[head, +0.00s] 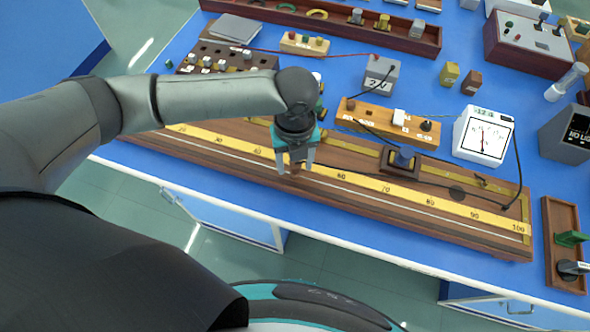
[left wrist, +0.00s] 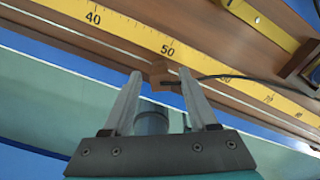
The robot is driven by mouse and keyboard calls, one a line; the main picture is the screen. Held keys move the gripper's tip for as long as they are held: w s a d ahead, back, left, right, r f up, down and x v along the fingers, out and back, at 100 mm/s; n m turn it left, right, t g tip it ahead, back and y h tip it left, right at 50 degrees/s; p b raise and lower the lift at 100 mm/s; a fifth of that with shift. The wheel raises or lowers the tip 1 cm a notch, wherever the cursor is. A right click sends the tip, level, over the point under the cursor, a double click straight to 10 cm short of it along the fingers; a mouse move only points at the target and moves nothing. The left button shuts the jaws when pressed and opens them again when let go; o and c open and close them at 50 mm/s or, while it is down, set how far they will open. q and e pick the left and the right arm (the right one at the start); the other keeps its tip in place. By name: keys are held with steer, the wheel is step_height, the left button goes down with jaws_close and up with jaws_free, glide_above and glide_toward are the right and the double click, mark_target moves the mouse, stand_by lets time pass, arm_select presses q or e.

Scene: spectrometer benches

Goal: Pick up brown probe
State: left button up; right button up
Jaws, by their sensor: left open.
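The brown probe (left wrist: 168,82) is a small brown block with a dark cable leading off to the right in the left wrist view. It lies on the wooden board near the 50 mark of the yellow scale (left wrist: 140,37). In the head view the probe (head: 296,168) is small and partly hidden by my left gripper (head: 295,165). My left gripper is open, pointing down over the board's near strip. In the left wrist view its two fingertips (left wrist: 160,75) are on either side of the probe; I cannot tell whether they touch it. My right gripper is out of view.
The long wooden board (head: 480,232) lies along the bench's near edge. Behind it are a wooden switch strip (head: 375,113), a grey 2V box (head: 376,75) and a white meter (head: 484,135). A dark slider block (head: 414,164) sits on the board. A brown tray (head: 551,215) stands right.

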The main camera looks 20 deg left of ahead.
arm_select(q)
steer(key=shift+f, duration=0.4)
steer(key=shift+c, duration=0.3)
jaws_close()
